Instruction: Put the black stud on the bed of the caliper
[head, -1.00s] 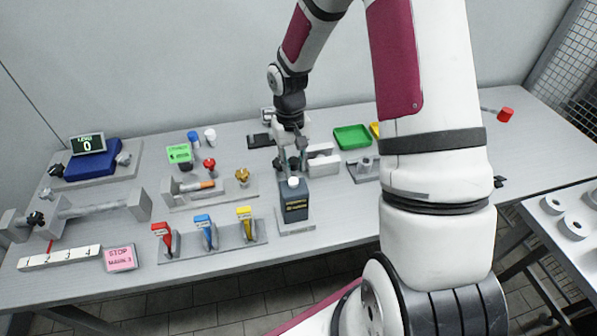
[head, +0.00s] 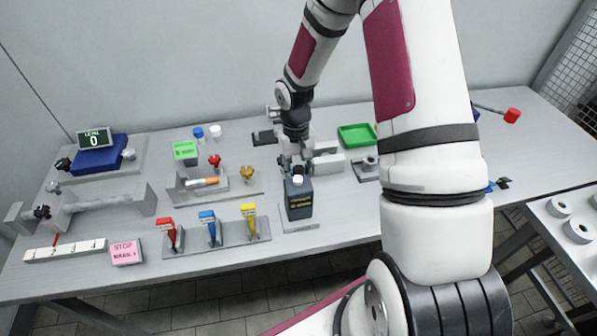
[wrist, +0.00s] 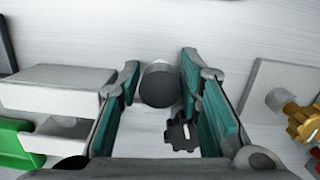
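In the wrist view my teal-lined fingers (wrist: 160,85) are apart. A dark round piece with a grey top (wrist: 158,86), probably the black stud, shows between the fingertips, with little gap on either side. A black toothed knob (wrist: 180,134) lies close to the right finger. Grey blocks with a gap between them (head: 326,164), perhaps the caliper, stand right of my gripper. They also show at left in the wrist view (wrist: 58,90). Contact with the stud cannot be told.
A green tray (head: 357,136) is at the back right. Red and gold knobs on a grey stand (head: 222,186) are left of my gripper. Red, blue and yellow handles stand in a rack (head: 190,236) in front. A long grey bar fixture (head: 98,205) is far left.

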